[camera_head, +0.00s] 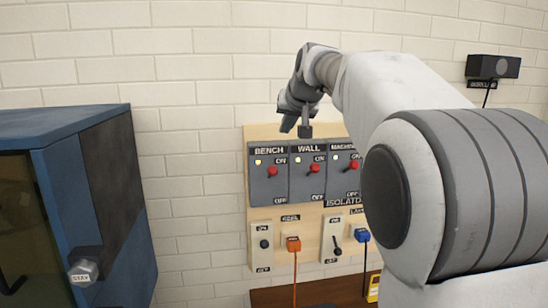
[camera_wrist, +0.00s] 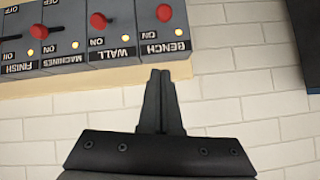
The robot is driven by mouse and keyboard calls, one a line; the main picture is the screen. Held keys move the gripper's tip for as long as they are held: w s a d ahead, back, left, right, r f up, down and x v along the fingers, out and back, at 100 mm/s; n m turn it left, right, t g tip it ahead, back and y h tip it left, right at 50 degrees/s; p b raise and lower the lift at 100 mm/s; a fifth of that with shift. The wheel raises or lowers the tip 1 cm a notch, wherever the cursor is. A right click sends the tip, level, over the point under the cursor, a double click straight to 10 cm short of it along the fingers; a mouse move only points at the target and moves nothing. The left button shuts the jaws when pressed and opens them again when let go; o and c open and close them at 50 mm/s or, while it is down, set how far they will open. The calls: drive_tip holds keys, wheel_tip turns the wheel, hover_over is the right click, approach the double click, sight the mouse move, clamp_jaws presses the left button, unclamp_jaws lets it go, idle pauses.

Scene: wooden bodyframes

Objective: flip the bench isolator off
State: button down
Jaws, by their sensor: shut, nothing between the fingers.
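The bench isolator (camera_head: 267,188) is a grey box at the left end of a row on a wooden wall board. Its red-knobbed lever (camera_head: 272,170) points up toward ON, and its small yellow lamp (camera_head: 258,162) is lit. In the wrist view the bench isolator (camera_wrist: 146,28) appears upside down at top centre, with its red knob (camera_wrist: 164,13) and lit lamp visible. My gripper (camera_head: 305,131) is shut and empty, above the isolator row in the head view. In the wrist view its fingertips (camera_wrist: 160,73) lie just beyond the BENCH label edge; contact cannot be told.
Wall isolator (camera_head: 305,187) and machines isolator (camera_head: 342,182) stand close beside it, with red levers. Below are smaller switches, an orange plug (camera_head: 293,244) and a blue plug (camera_head: 362,235). A blue cabinet (camera_head: 100,200) stands left. Bare brick wall lies above the board.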

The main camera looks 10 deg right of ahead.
drive_tip(key=p, duration=0.2)
hover_over(276, 169)
drive_tip(key=w, duration=0.2)
wheel_tip(276, 169, down, 6)
drive_tip(key=shift+s+d+f, duration=0.1)
drive_tip(key=shift+s+f, duration=0.15)
drive_tip(key=shift+f, duration=0.3)
drive_tip(key=shift+s+d+f, duration=0.1)
drive_tip(key=shift+s+f, duration=0.15)
drive_tip(key=shift+f, duration=0.25)
drive_tip(key=shift+s+a+f, duration=0.1)
drive_tip(key=shift+s+f, duration=0.25)
drive_tip(key=shift+f, duration=0.4)
drive_tip(key=shift+f+b, duration=0.2)
drive_tip(key=shift+b, duration=0.45)
drive_tip(key=shift+s+f+b, duration=0.1)
drive_tip(key=shift+f+b, duration=0.05)
drive_tip(key=shift+b, duration=0.2)
drive_tip(key=shift+s+b, duration=0.1)
drive_tip(key=shift+b, duration=0.35)
drive_tip(key=shift+t+b, duration=0.3)
